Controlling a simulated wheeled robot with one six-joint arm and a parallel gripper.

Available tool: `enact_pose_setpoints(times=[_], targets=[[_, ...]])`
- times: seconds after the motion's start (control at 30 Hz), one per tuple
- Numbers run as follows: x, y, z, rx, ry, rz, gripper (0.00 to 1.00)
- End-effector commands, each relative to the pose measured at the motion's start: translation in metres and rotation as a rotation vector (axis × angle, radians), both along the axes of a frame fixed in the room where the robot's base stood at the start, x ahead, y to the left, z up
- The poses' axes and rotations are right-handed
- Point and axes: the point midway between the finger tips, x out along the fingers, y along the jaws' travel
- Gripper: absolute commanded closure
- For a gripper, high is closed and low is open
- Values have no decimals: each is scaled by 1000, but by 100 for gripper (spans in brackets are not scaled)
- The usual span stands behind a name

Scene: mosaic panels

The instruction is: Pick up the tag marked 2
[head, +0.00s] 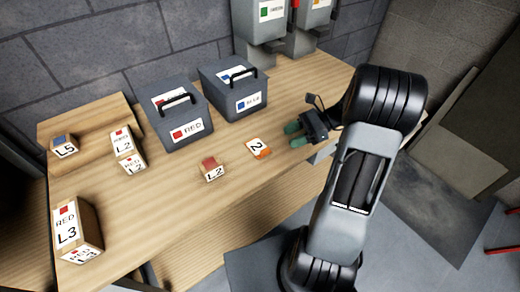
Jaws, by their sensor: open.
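The tag marked 2 (259,149) is a small flat piece with a white top and an orange edge. It lies on the wooden table (185,208) near its front edge, right of a block marked L2. My gripper (292,134) has green fingertips and is open and empty. It is to the right of the tag and a little farther back, apart from it. The fingertips point left. Nothing hides the tag.
The block marked L2 (211,169) stands just left of the tag. Behind are a grey RED box (178,115) and a grey BLUE box (234,88), both with black handles. Blocks marked L5 (65,146), L2 (123,141) and L3 (78,231) are at the left.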

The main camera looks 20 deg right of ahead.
Motion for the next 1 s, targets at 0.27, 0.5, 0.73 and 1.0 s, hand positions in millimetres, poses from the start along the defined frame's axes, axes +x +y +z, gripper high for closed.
enact_pose_setpoints(times=[0.27, 0.5, 0.73, 1.0], targets=[[3, 42, -17, -1, 0, 2, 52], [4, 55, -22, -3, -1, 2, 52], [4, 82, -31, -2, 0, 4, 52], [6, 103, -40, -4, -2, 3, 52]])
